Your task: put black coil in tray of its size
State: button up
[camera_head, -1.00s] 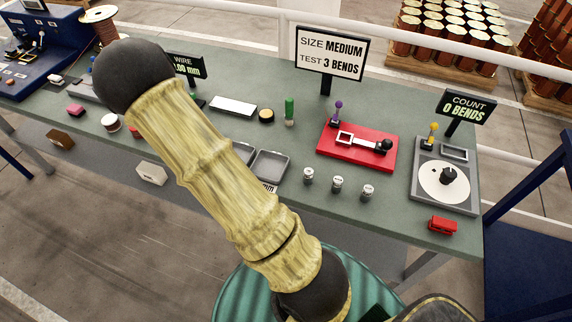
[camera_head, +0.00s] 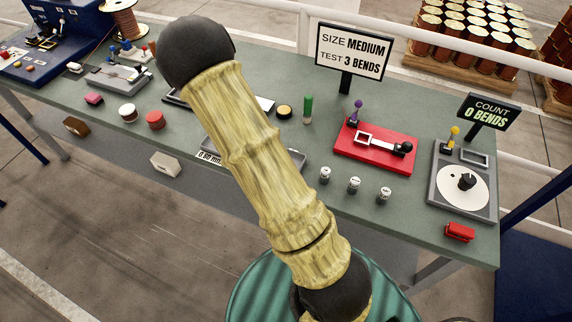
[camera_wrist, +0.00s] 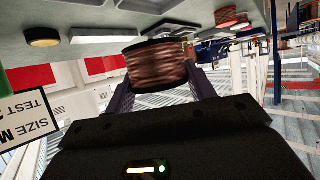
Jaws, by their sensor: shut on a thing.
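In the wrist view my gripper (camera_wrist: 160,84) is shut on a coil of copper wire with black rims (camera_wrist: 156,66). It is held between the two fingers, close to the grey-green bench top, which lies along the upper part of that view. I cannot tell whether it touches the bench. In the head view my arm hides the gripper and this coil. A grey tray (camera_head: 293,157) shows only partly beside my arm. A partly hidden label reading about 0.80 mm (camera_head: 209,157) is left of my arm; any other trays are hidden.
A white-topped coil (camera_head: 128,112) and a red coil (camera_head: 155,119) stand left of my arm. Right of it are a green peg (camera_head: 308,108), small weights (camera_head: 354,185), a red bending jig (camera_head: 376,150) and a grey dial unit (camera_head: 463,183). A sign (camera_head: 352,53) reads SIZE MEDIUM, TEST 3 BENDS.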

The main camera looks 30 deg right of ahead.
jog(key=s+d+r+m+g+h, duration=0.1)
jog(key=d+r+m+g+h, duration=0.2)
jog(key=d+m+h, duration=0.65)
jog(key=s+d+f+m+g+h+b, duration=0.1)
jog(key=s+d+f+m+g+h, duration=0.1)
jog(key=s+m+g, duration=0.5)
jog(key=s+d+g+h, duration=0.1)
jog(key=s+d+g, duration=0.1)
jog(key=s, duration=0.1)
jog(key=shift+s+b, duration=0.3)
jog(key=shift+s, duration=0.05)
jog(key=shift+a+f+m, duration=0.1)
jog(key=shift+m, duration=0.15)
